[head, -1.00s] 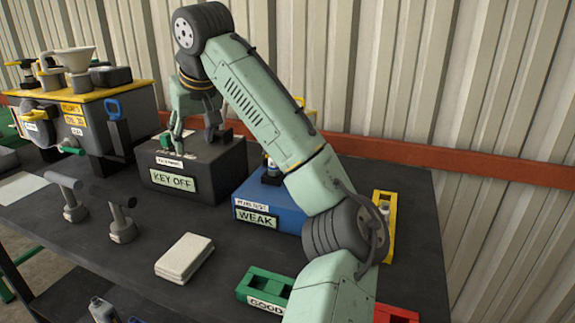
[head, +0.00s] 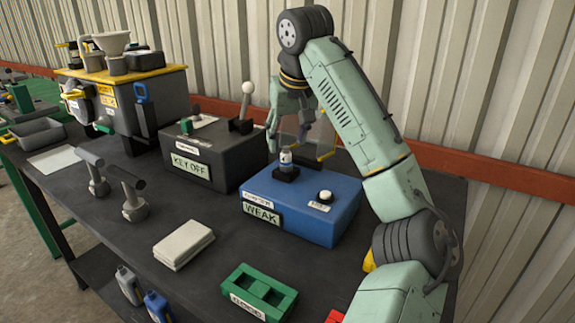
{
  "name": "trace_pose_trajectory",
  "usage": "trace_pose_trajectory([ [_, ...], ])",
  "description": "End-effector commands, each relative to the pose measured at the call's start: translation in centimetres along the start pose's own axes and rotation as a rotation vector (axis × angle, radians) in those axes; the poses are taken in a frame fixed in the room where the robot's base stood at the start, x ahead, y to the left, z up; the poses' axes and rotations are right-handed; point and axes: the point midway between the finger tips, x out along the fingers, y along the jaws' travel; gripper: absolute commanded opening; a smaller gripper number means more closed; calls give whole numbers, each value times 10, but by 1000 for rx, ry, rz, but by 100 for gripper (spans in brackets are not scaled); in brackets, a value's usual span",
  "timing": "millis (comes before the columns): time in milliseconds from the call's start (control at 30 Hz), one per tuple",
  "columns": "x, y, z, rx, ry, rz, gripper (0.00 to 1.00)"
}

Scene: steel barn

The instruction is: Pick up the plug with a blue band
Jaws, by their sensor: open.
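A small plug (head: 286,157) stands upright in a black socket on top of the blue box labelled WEAK (head: 325,220). It is pale with a darker, bluish band, too small to make out well. My gripper (head: 288,140) hangs down, open, above and around the far side of the plug. Its left finger is just left of the plug. I cannot tell how far apart in depth they are. Nothing shows between the fingers apart from the plug below or in front of them.
A dark box labelled KEY OFF (head: 200,172) with a white-knobbed lever (head: 246,97) stands left of the blue box. A white button (head: 325,196) is on the blue box.

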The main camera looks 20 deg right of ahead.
Motion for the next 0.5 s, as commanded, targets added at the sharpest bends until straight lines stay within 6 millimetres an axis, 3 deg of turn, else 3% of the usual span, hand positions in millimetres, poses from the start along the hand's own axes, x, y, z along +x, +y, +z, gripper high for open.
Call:
trace_pose_trajectory([
  [167, 12, 0, 0, 0, 1, 0, 46],
  [500, 56, 2, 3, -1, 1, 0, 46],
])
